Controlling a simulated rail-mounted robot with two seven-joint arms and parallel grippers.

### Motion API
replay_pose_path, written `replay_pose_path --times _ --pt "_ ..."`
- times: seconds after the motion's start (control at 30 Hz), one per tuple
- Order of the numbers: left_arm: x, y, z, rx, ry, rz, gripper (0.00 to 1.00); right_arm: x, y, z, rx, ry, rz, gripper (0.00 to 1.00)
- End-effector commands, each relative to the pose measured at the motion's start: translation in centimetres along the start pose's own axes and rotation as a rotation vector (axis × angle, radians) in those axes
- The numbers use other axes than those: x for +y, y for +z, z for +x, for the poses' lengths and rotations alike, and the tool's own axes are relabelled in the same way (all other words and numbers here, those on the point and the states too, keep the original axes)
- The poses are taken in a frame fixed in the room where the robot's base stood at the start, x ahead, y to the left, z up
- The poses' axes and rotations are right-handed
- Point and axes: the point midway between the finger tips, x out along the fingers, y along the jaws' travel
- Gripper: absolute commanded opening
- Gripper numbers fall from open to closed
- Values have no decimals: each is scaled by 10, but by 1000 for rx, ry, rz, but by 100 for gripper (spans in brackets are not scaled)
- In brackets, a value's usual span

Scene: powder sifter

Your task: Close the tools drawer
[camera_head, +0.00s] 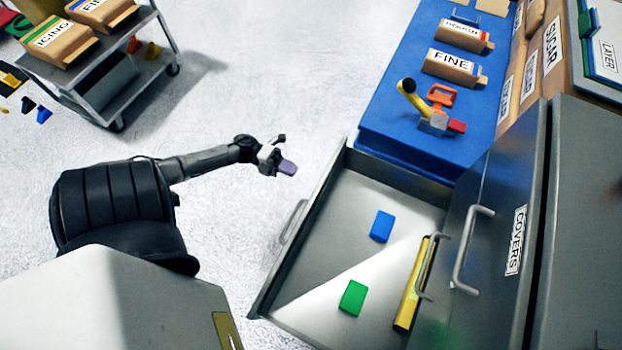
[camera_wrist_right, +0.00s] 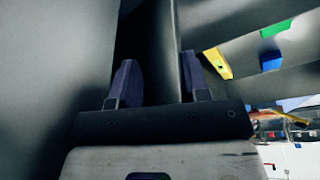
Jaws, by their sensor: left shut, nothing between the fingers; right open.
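The open grey drawer (camera_head: 328,240) is pulled out from the cabinet in the head view. Its bar handle (camera_head: 292,222) is on the outer left face. Inside lie a blue block (camera_head: 381,226), a green block (camera_head: 353,298) and a yellow bar-shaped tool with a grey handle (camera_head: 411,295). My left gripper (camera_head: 287,167) is shut and empty, over the floor, up and left of the drawer handle. My right gripper (camera_wrist_right: 158,82) is open in the right wrist view, close to grey panels; I cannot tell whether it touches them. It is not visible in the head view.
A blue worktop (camera_head: 400,135) beyond the drawer holds a FINE box (camera_head: 453,67) and a yellow, red and grey tool (camera_head: 432,115). A cabinet front labelled COVERS (camera_head: 517,240) stands at right. A cart (camera_head: 105,85) stands at upper left. Floor between is clear.

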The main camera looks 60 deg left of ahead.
Motion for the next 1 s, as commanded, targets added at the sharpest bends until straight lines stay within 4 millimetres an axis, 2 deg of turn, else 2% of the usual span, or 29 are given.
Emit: replay_pose_path --times 0.2,0.4,0.6,1.0 --pt "3 -1 38 1 -3 2 0 0 5 15 0 2 -3 43" --pt "2 0 61 1 -2 0 0 2 8 24 -2 7 -9 43" --pt "1 0 71 0 0 0 0 2 10 28 -2 8 -10 43" --pt "0 0 73 -1 0 -1 0 1 9 28 -2 5 -5 43"
